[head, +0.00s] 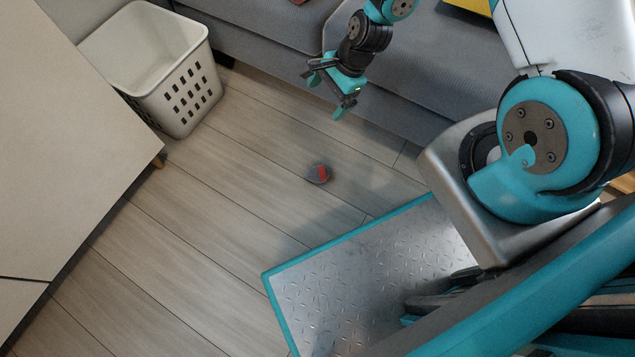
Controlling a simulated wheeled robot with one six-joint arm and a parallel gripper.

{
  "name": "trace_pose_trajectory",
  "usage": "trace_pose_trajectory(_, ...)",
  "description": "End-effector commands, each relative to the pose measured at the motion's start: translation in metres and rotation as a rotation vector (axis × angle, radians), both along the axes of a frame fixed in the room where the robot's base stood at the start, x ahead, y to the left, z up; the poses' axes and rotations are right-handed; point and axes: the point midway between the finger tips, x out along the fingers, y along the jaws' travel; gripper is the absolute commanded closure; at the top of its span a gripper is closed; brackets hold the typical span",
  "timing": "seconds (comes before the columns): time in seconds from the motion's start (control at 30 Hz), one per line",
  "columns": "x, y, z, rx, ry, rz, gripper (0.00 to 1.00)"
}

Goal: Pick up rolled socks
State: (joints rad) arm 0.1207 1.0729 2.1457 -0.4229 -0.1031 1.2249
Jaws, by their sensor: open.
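The rolled socks (318,174) are a small dark grey bundle with a red patch. They lie on the wooden floor near the middle of the head view, just beyond the metal platform of my base. My gripper (326,96) is open and empty. It is above and beyond the socks in the picture, in front of the grey sofa, and apart from the socks. Its height above the floor is hard to judge from this view.
A white laundry basket (165,75) with slotted sides stands at the upper left. A pale cabinet (70,140) fills the left edge. The grey sofa (270,60) runs along the back. The wooden floor (190,230) around the socks is clear.

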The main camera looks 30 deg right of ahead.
Motion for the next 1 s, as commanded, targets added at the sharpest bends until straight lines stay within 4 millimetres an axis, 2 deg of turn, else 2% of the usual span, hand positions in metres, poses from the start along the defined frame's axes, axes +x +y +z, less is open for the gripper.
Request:
trace_pose_trajectory(0.03, -0.006, -0.006, -0.051, 0.002, 0.033, -0.067, 0.04)
trace_pose_trajectory(0.1, -0.013, -0.012, -0.091, 0.004, 0.065, -0.156, 0.04)
trace_pose_trajectory(0.2, -0.023, -0.018, -0.136, 0.006, 0.107, -0.264, 0.04)
trace_pose_trajectory(0.3, -0.031, -0.023, -0.167, 0.007, 0.133, -0.342, 0.04)
trace_pose_trajectory(0.57, -0.038, -0.023, -0.205, 0.007, 0.157, -0.413, 0.04)
trace_pose_trajectory(0.9, -0.031, 0.005, -0.277, 0.007, 0.155, -0.409, 0.04)
trace_pose_trajectory(1.0, -0.03, 0.012, -0.292, 0.006, 0.156, -0.409, 0.04)
